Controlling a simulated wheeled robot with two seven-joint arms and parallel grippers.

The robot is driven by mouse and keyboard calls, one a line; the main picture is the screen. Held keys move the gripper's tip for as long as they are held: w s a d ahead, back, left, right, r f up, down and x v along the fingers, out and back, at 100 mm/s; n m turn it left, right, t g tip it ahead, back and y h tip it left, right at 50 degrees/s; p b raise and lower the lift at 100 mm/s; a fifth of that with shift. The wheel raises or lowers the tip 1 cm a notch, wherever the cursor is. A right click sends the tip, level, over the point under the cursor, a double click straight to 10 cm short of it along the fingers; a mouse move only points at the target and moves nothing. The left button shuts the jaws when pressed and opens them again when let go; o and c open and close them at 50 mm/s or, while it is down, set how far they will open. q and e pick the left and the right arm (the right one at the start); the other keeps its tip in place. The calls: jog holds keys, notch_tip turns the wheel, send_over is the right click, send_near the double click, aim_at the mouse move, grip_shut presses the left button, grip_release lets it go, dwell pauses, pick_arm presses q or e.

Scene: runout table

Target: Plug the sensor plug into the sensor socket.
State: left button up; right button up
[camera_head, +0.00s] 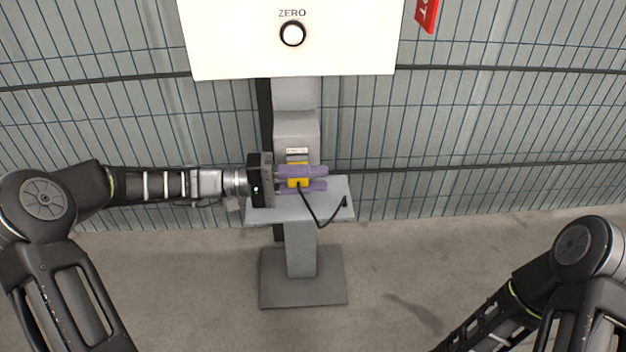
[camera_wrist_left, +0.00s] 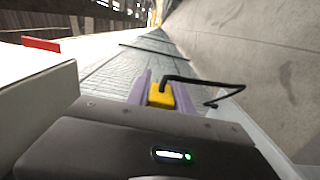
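The yellow sensor plug (camera_head: 298,182) is between the two purple fingers of my left gripper (camera_head: 312,178), with a finger close on either side. The left wrist view also shows the yellow plug (camera_wrist_left: 160,96) flanked by both fingers. A black cable runs from the plug to the right side of the grey shelf. The plug is in front of the grey post, just below a small white label (camera_head: 297,150). I cannot make out the sensor socket, and cannot tell whether the plug touches anything beyond it. My right gripper is out of view.
The grey shelf (camera_head: 258,215) stands on a post with a square floor plate (camera_head: 302,295). A white panel with a ZERO button (camera_head: 292,34) hangs above. A red sign (camera_head: 427,14) is at upper right. Wire fencing is behind; the floor on the right is clear.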

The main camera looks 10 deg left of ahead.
pick_arm(q)
jog(key=o, duration=0.4)
jog(key=shift+o, duration=0.2)
jog(key=p+v, duration=0.2)
jog(key=v, duration=0.6)
jog(key=shift+d, duration=0.15)
dwell(0.5)
